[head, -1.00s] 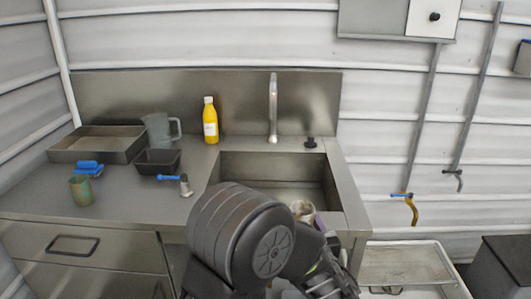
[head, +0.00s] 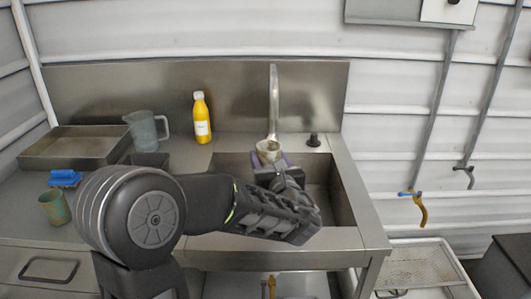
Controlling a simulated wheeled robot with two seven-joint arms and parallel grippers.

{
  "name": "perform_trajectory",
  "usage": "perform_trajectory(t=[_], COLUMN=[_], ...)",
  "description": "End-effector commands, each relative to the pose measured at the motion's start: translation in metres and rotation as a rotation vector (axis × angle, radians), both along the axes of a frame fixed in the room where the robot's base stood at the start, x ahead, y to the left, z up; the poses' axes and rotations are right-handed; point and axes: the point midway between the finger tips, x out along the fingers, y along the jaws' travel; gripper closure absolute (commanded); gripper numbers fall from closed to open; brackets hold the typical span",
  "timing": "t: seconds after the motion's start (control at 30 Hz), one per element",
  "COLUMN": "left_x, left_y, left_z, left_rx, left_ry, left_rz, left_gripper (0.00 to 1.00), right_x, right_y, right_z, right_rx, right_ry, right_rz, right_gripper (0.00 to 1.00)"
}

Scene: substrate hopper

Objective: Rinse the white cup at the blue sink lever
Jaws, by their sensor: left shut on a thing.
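The white cup (head: 268,147) is held over the sink basin (head: 345,205). It appears greyish-white, its opening facing up. My left gripper (head: 271,159) is shut on it, partly hidden behind its own wrist. In the picture the cup is just below the mouth of the tall sink faucet (head: 273,104); the exact depth is hard to tell. No water shows. The small valve with a blue lever on the counter left of the sink is hidden behind my left arm. My right gripper is out of view.
A yellow bottle (head: 201,118), a clear pitcher (head: 145,129), a metal tray (head: 70,148), a blue brush (head: 64,178) and a green cup (head: 54,207) stand left of the sink. A black knob (head: 313,140) is right of the faucet. A blue-handled wall tap (head: 416,202) hangs at right.

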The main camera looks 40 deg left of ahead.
Motion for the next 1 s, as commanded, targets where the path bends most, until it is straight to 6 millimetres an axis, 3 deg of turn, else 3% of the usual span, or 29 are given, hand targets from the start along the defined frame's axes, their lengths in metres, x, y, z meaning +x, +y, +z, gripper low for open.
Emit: perform_trajectory(t=[0.47,1.0], left_x=[0.007,0.048], left_y=[0.005,0.038], left_z=[-0.003,-0.013], left_rx=[0.000,0.000], left_ry=[0.001,0.000], left_rz=[0.001,0.002], left_gripper=[0.87,0.87], right_x=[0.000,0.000], right_y=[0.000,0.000], right_z=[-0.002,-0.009], right_rx=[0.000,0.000], right_ry=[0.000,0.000], right_rz=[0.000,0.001], right_gripper=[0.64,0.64])
